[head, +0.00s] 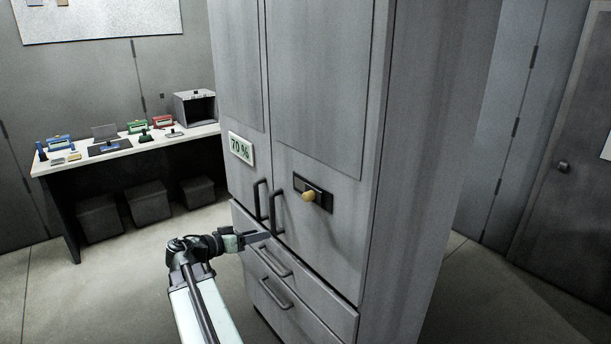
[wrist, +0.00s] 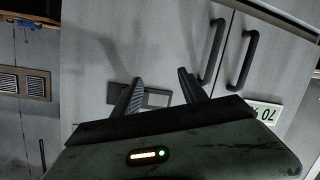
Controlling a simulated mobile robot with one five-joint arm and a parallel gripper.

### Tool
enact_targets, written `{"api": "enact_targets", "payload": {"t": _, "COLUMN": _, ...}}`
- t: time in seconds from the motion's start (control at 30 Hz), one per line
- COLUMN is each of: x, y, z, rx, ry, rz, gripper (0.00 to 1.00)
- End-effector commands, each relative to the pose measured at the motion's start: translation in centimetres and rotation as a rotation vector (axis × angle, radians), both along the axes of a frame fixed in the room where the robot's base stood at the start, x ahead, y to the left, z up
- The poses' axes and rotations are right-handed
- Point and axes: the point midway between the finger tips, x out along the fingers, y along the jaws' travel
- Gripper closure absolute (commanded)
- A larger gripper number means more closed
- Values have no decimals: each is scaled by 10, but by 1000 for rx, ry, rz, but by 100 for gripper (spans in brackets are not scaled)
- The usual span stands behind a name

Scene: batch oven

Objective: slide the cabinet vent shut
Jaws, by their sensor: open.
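The tall grey cabinet (head: 320,90) has a small dark vent plate (head: 325,201) on its right door, with a yellow knob (head: 308,196) at its middle. I cannot tell how far the vent is open. My gripper (head: 265,236) is in front of the cabinet, lower and to the left of the vent, near the door handles. In the wrist view the fingers of my gripper (wrist: 160,76) are apart with nothing between them. The vent plate (wrist: 157,99) shows behind them, partly covered by a finger; the knob is not clear there.
Two dark upright door handles (head: 266,205) stand out close to my gripper. Drawers with bar handles (head: 275,294) lie below. A sign reading 70 % (head: 241,149) is on the left door. A bench (head: 130,147) with several small items stands at left. The floor between is clear.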

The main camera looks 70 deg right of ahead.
Motion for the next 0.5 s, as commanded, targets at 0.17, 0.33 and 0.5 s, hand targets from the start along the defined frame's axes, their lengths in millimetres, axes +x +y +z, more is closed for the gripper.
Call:
{"api": "enact_targets", "payload": {"t": 0.17, "x": -64, "y": -49, "z": 81, "rx": -258, "ry": -14, "rz": -113, "gripper": 50}}
{"api": "enact_targets", "payload": {"t": 0.33, "x": -75, "y": -56, "z": 91, "rx": -311, "ry": -14, "rz": -125, "gripper": 50}}
{"api": "enact_targets", "payload": {"t": 0.5, "x": -83, "y": -70, "z": 90, "rx": -309, "ry": -13, "rz": -128, "gripper": 50}}
